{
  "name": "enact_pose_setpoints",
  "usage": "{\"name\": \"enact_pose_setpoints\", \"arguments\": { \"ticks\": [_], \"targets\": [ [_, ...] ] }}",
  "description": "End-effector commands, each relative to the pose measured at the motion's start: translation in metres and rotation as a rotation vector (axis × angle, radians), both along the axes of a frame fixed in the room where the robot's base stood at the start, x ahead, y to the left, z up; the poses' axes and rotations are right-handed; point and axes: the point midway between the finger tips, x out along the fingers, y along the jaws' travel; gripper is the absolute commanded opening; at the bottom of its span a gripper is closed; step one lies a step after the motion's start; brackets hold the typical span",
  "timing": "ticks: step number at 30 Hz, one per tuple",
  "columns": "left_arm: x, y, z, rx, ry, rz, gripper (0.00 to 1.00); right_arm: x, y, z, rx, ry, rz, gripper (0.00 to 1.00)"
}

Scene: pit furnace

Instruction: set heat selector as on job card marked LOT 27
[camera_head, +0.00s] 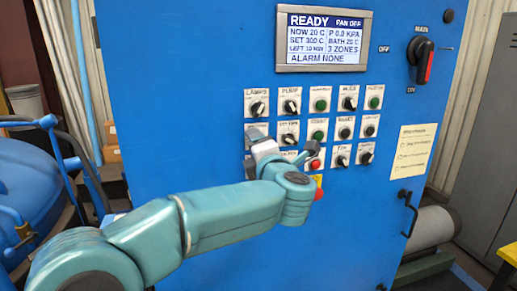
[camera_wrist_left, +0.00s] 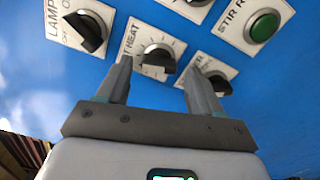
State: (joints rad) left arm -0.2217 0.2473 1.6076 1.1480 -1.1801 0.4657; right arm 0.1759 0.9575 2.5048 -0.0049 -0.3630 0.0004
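The heat selector (camera_wrist_left: 157,57) is a black knob on a white plate lettered HEAT, with marks around its dial; the words at its settings are too small to read. My left gripper (camera_wrist_left: 158,72) is open, its two fingers on either side of the knob's near edge; I cannot tell whether they touch it. In the head view my left gripper (camera_head: 255,136) is at the panel below the LAMPS knob (camera_head: 257,107) and hides most of the heat selector. A cream card (camera_head: 413,152) is on the panel's right side; its writing is illegible. My right gripper is out of view.
The blue panel (camera_head: 190,110) carries several close-set knobs and buttons, including a red button (camera_head: 315,164). A display (camera_head: 323,38) reads READY. The main switch (camera_head: 423,58) and a door handle (camera_head: 408,213) stick out at right.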

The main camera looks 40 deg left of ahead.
Motion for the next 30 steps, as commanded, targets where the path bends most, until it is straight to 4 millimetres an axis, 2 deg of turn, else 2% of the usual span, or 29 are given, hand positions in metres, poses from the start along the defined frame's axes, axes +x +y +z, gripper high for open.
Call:
{"name": "enact_pose_setpoints", "arguments": {
  "ticks": [8, 11, 24, 30],
  "targets": [
    [-0.004, -0.007, 0.001, 0.001, -0.005, -0.004, 0.66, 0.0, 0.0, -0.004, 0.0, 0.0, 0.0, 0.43],
    [-0.015, -0.02, -0.001, 0.001, -0.006, -0.007, 0.66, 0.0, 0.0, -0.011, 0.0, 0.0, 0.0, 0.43],
    [-0.086, -0.103, -0.001, 0.0, -0.003, -0.008, 0.66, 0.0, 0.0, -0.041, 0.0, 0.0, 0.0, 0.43],
    [-0.103, -0.12, 0.0, -0.001, -0.002, -0.003, 0.66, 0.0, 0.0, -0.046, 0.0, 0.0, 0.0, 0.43]
  ]
}}
